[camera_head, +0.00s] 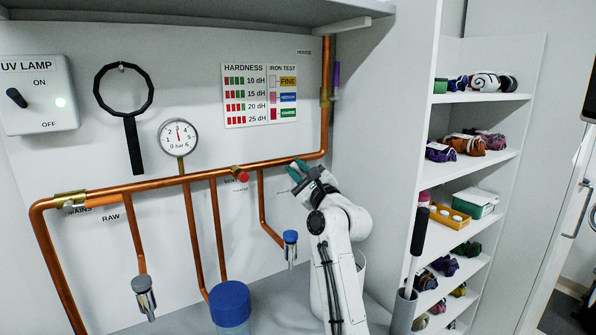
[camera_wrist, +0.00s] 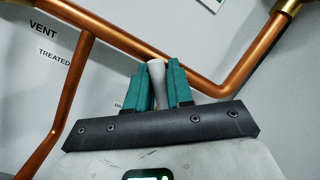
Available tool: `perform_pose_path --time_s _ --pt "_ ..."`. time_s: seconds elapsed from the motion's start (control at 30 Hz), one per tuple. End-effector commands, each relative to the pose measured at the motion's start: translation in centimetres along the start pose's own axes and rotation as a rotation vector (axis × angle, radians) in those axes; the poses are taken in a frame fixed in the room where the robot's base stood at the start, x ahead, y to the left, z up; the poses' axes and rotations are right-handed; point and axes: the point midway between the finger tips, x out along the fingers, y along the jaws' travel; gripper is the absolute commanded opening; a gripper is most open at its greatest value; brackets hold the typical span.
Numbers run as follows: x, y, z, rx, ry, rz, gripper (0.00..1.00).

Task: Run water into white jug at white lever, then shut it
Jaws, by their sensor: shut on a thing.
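My gripper (camera_head: 298,170) is at the copper pipe on the back wall, right of the red knob. In the wrist view its teal fingers (camera_wrist: 160,84) are shut on a pale whitish lever (camera_wrist: 157,82) in front of the pipe. The lever's base is hidden by the fingers, and I cannot tell whether its valve is open. A spout with a blue collar (camera_head: 290,246) hangs at the end of a branch pipe below my gripper. No water shows at it. I cannot make out the white jug for certain; my arm covers part of the counter.
The main copper pipe (camera_head: 150,184) runs along the wall with a pressure gauge (camera_head: 179,136) above it. A grey spout (camera_head: 144,294) and a blue-lidded vessel (camera_head: 230,303) are at left. A grey holder (camera_head: 403,312) and a full shelf unit (camera_head: 470,185) stand at right.

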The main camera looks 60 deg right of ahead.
Motion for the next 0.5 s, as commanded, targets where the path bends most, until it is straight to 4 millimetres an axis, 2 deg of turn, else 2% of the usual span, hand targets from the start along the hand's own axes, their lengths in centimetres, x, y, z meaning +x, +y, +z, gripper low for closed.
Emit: perform_pose_path --time_s 0.27,0.5 --pt "-0.1 0.2 -0.1 -0.024 -0.005 0.005 0.0" --pt "-0.3 1.1 -0.2 -0.135 -0.029 0.031 0.0"
